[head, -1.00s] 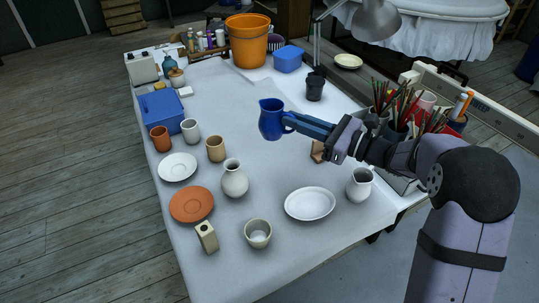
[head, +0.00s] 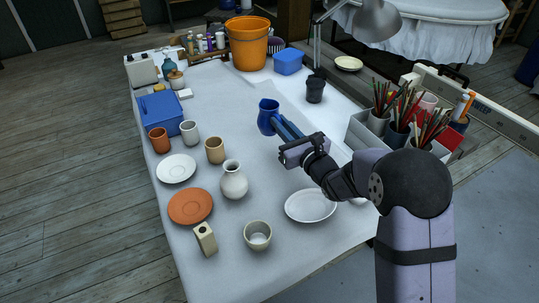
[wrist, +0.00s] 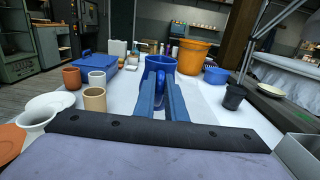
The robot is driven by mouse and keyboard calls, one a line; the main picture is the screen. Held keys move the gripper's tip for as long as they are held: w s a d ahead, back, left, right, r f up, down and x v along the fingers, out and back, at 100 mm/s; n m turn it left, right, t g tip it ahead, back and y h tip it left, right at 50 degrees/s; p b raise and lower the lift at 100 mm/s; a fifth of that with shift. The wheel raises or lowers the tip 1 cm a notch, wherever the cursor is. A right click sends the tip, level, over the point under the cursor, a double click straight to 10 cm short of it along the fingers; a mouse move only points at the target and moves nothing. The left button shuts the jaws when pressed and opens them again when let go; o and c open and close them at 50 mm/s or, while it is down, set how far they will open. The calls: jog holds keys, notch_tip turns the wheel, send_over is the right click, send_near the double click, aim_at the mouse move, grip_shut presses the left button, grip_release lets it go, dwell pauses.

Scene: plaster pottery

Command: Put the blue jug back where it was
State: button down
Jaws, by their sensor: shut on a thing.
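The blue jug (head: 267,117) is in my gripper (head: 284,127) over the middle of the table in the head view. The blue fingers are shut on the jug's handle side. In the wrist view the jug (wrist: 158,68) is straight ahead between the fingertips (wrist: 162,92), its handle facing me. It looks roughly upright. I cannot tell whether its base touches the table or hangs a little above it.
A tan cup (head: 215,150), a white vase (head: 233,180) and a white plate (head: 310,205) stand nearer the front. A blue box (head: 160,112) is at the left, an orange bucket (head: 247,45) at the back, a dark pot (head: 315,90) to the right. The table around the jug is clear.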

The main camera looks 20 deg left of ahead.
jog(key=shift+f+p, duration=0.3)
jog(key=shift+f, duration=2.6)
jog(key=shift+f, duration=2.1)
jog(key=shift+f, duration=0.1)
jog(key=c, duration=2.2)
grip_release()
jog(key=shift+f, duration=0.15)
jog(key=o, duration=0.4)
